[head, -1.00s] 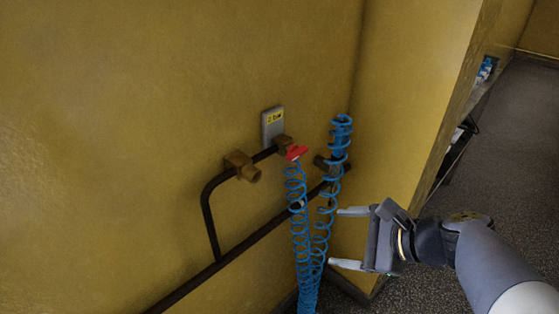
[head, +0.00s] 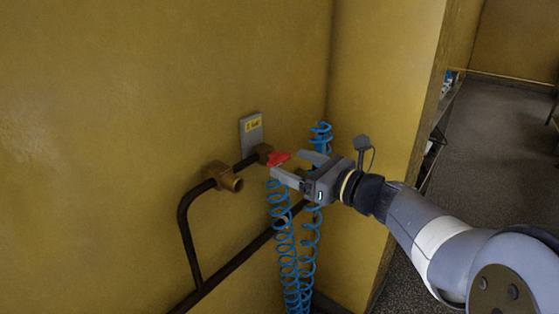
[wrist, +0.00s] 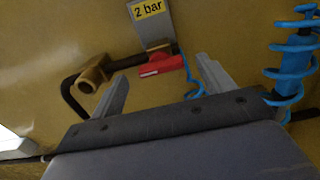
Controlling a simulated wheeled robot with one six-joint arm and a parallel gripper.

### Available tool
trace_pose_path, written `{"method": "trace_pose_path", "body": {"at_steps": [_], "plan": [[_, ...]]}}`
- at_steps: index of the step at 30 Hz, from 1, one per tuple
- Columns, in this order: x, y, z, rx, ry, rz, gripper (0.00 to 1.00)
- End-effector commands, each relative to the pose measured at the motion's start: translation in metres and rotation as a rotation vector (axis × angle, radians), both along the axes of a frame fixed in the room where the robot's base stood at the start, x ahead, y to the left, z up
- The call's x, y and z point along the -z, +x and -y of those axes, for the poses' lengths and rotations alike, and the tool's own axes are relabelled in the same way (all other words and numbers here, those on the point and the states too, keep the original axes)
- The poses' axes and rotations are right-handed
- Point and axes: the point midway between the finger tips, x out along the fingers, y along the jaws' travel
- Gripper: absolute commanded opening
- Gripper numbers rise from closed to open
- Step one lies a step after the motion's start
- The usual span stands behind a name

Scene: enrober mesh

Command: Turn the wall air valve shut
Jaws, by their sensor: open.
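The air valve's red handle (head: 279,159) sits at the end of a brass fitting (head: 264,152) on the dark pipe along the yellow wall. In the wrist view the red handle (wrist: 161,66) shows ahead, between the two finger lines and lying roughly level. My gripper (head: 292,166) is open, with its fingertips close to the handle in the head view. I cannot tell whether a finger touches it. In the wrist view my gripper (wrist: 160,88) has nothing between its fingers.
A grey plate marked "2 bar" (head: 251,134) is behind the valve. A blue coiled hose (head: 283,235) hangs just below the handle, and another coil (head: 320,140) is at the right. A brass fitting (head: 222,177) stands out at the left. A wall corner is close on the right.

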Motion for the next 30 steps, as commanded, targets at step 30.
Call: {"method": "trace_pose_path", "body": {"at_steps": [30], "plan": [[0.0,0.027,-0.035,0.0,-0.001,0.0,0.49]]}}
